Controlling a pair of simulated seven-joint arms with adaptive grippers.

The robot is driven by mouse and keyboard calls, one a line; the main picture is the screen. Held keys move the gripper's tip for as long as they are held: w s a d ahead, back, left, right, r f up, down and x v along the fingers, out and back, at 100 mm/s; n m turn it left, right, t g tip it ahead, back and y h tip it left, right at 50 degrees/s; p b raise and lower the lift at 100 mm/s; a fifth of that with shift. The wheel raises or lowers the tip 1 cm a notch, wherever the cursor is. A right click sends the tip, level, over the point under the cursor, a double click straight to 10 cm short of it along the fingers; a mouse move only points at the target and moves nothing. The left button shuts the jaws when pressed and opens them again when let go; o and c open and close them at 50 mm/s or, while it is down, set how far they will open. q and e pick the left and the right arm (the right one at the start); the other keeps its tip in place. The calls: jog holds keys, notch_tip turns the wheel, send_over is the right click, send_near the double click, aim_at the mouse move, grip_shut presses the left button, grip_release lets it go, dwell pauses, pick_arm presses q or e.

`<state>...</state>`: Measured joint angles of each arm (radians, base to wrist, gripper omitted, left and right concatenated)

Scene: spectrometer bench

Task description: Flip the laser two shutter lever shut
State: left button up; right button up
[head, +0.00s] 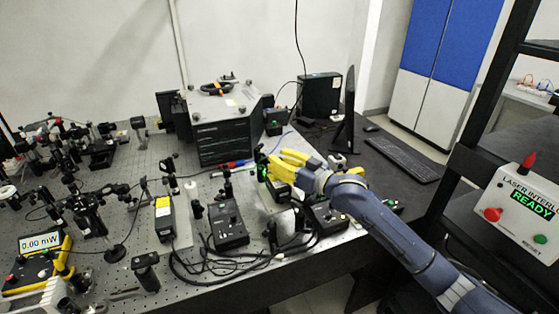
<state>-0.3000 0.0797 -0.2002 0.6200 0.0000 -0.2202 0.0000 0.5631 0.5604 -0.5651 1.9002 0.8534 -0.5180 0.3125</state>
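My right gripper (278,164) has yellow fingers and reaches in from the right over the bench. Its fingertips point left, close beside a small upright black device (262,172) with a green light. I cannot tell whether they touch it. The fingers overlap in this view, so their opening is unclear. No shutter lever can be made out clearly; it may be hidden by the fingers or too small. I cannot tell which device belongs to laser two.
Two black control boxes (229,224) (329,217) with cables stand near the bench's front edge. A black box with a yellow label (165,216) is left of them. A large dark unit (221,141) stands behind. The interlock box (521,208) at right reads READY; the power meter (40,243) reads 0.00 nW.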

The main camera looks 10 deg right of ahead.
grip_shut()
jog(key=shift+s+a+n+g+h, duration=0.1)
jog(key=shift+a+n+g+h, duration=0.35)
jog(key=shift+n, duration=0.45)
jog(key=shift+o, duration=1.6)
grip_release()
jog(key=v, duration=1.2)
jog(key=shift+f, duration=0.1)
